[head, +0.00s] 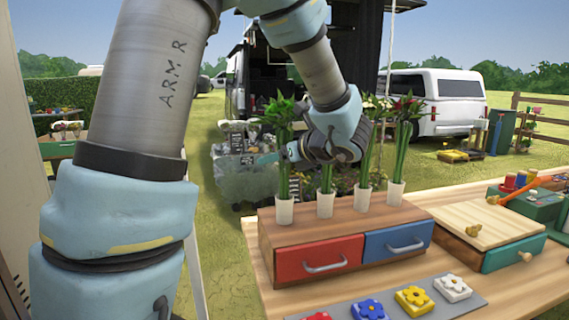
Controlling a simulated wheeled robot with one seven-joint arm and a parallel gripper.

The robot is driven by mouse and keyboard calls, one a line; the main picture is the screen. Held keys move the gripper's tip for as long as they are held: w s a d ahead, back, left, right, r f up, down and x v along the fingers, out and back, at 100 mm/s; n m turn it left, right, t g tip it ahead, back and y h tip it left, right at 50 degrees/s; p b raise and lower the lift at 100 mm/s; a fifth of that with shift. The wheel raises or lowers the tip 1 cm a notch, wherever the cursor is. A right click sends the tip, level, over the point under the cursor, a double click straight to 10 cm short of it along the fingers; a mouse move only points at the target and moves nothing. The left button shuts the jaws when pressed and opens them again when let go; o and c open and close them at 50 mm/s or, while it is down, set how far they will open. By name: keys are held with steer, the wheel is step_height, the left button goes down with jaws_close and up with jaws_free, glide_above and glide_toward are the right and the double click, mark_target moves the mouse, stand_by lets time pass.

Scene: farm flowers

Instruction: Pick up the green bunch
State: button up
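The green bunch (280,118) is leafy at the top, with long green stems. It stands upright in the leftmost white vase (285,210) on the wooden drawer box (385,212). My arm reaches down from above, and its wrist is right of the bunch, in front of other flowers. My gripper (278,156) points left at the height of the stems. Its fingers are small and partly hidden around the stems, so I cannot tell whether they touch them or are closed.
More white vases with flowers stand in a row to the right, including a red-topped bunch (408,108). The box has a red drawer (318,260) and a blue drawer (398,240). Flower blocks lie on a grey mat (470,302) in front. A wooden-topped box (470,222) stands right.

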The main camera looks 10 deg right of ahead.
jaws_close()
stand_by(0.5)
